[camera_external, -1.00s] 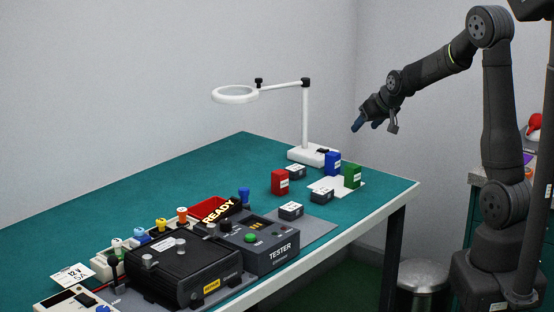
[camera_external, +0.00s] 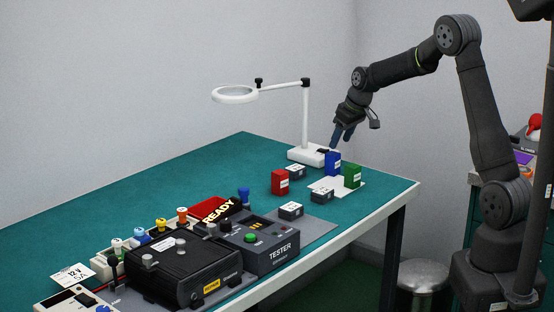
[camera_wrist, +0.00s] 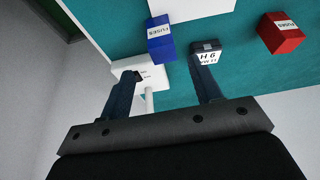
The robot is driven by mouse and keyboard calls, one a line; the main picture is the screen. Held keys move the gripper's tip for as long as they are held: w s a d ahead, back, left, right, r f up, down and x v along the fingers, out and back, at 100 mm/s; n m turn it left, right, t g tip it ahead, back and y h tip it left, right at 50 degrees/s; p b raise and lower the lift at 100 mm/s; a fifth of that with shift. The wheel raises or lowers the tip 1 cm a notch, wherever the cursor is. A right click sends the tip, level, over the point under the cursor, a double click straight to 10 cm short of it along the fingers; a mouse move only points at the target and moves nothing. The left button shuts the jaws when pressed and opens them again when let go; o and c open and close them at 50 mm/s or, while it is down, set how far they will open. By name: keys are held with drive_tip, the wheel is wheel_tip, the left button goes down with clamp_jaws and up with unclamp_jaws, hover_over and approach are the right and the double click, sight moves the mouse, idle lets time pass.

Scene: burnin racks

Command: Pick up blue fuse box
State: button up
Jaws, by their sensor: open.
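The blue fuse box (camera_external: 333,163) stands upright on the green table, near the lamp base and beside the white card. In the wrist view the blue fuse box (camera_wrist: 161,40) is ahead of my fingers, roughly between their lines. My gripper (camera_external: 342,142) is above the box in the outside view, fingers pointing down. In the wrist view my gripper (camera_wrist: 168,78) shows two fingers wide apart with nothing held between them.
A green box (camera_external: 352,176) stands right of the blue one, by the white card (camera_external: 325,185). The magnifier lamp base (camera_external: 305,154) is close behind. A tester (camera_external: 262,255) is in front.

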sight(335, 154)
drive_tip(key=x, duration=0.2)
drive_tip(key=shift+w+a+f, duration=0.1)
drive_tip(key=shift+a+f, duration=0.05)
drive_tip(key=shift+f, duration=0.2)
drive_tip(key=shift+s+x, duration=0.1)
drive_tip(key=shift+x, duration=1.25)
drive_tip(key=shift+s+x, duration=0.15)
drive_tip(key=shift+x, duration=1.15)
drive_tip(key=c, duration=1.1)
